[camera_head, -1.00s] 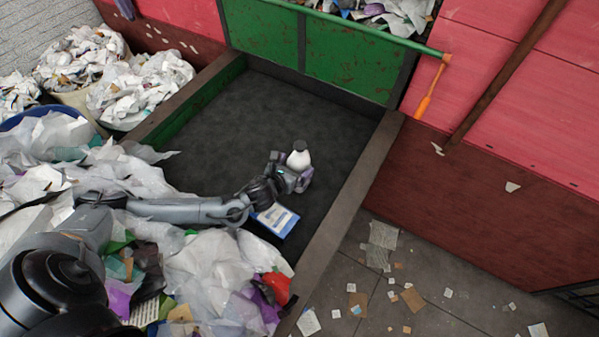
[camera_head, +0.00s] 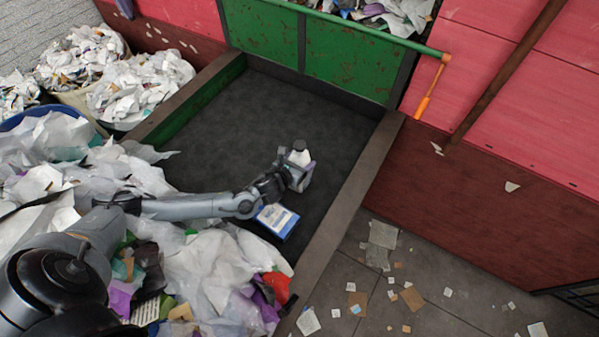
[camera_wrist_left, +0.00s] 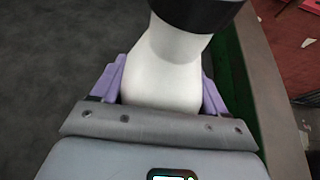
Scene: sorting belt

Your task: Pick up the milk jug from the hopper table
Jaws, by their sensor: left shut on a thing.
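The white milk jug (camera_head: 299,157) with a dark cap is over the dark hopper table (camera_head: 285,110). My left gripper (camera_head: 301,177) is shut on the jug. In the left wrist view the white jug (camera_wrist_left: 168,65) sits between the two purple fingers of my left gripper (camera_wrist_left: 163,88), which press on its sides. The dark cap shows at the top of that view. The jug's lower part is hidden behind the gripper, and I cannot tell whether it touches the table. My right gripper is not in view.
A blue and white box (camera_head: 277,220) lies on the table just below my left gripper. Loose paper and plastic (camera_head: 215,265) are heaped at the lower left. A raised rim (camera_head: 350,205) borders the table on the right. The table's far part is clear.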

